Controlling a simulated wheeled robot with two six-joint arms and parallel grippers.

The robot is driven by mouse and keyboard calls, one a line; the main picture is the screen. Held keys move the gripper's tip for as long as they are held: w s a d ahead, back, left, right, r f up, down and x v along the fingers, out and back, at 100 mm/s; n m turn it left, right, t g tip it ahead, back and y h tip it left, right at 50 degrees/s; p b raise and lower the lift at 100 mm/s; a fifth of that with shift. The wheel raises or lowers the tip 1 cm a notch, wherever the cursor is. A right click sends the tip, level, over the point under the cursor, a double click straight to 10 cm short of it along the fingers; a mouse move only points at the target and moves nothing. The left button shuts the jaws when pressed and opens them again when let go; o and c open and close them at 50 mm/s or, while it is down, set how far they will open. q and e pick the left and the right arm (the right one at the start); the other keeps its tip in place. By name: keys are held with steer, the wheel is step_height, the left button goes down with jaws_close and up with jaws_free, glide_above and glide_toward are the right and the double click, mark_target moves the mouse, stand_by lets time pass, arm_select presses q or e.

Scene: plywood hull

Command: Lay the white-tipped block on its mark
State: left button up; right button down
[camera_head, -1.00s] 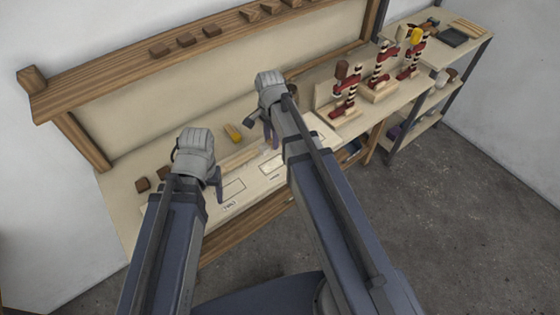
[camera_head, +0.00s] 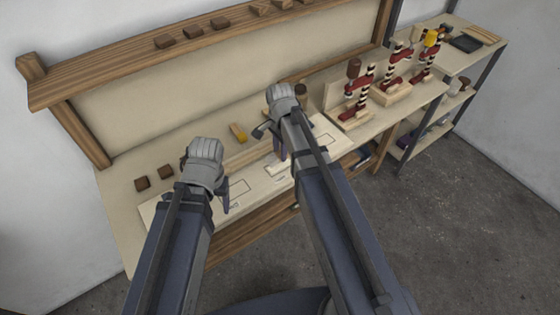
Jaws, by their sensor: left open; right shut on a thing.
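A pale, white-ended piece (camera_head: 277,169), which looks like the white-tipped block, shows at the marked board just below my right gripper (camera_head: 277,145). My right gripper is shut on it, though my arm and fingers hide most of the hold. I cannot tell whether the block touches the board. The pale marked board (camera_head: 168,212) lies along the bench front, with an outlined mark (camera_head: 240,188) between my two grippers and another outline (camera_head: 327,140) to the right. My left gripper (camera_head: 221,190) is open above the board's left part, beside the first outline.
A yellow-ended block (camera_head: 239,133) lies behind the board. Dark brown blocks (camera_head: 142,184) sit at the bench's left. Red clamps (camera_head: 357,95) stand on the right of the bench, near my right arm. A shelf unit (camera_head: 465,85) stands beyond.

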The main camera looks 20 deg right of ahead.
mark_target(218, 219)
arm_select(q)
steer(key=shift+f+b, duration=1.75)
steer(key=shift+f, duration=0.1)
arm_select(e)
steer(key=shift+f, duration=1.8)
arm_select(q)
steer(key=shift+f, duration=0.15)
arm_select(e)
steer(key=shift+f, duration=0.15)
steer(key=c, duration=0.5)
jaws_free()
steer(key=shift+c, duration=0.2)
step_height(218, 219, up, 12)
steer(key=p, duration=1.2)
steer(key=shift+r, duration=0.2)
arm_select(q)
step_height(218, 219, up, 12)
steer(key=shift+r, duration=0.2)
arm_select(e)
steer(key=s+a+n+h, duration=0.1)
steer(key=s+a+n, duration=0.9)
steer(key=s+n, duration=0.4)
steer(key=n, duration=0.3)
steer(key=shift+s+a+n, duration=0.15)
steer(key=shift+a+n, duration=0.1)
steer(key=shift+n, duration=0.15)
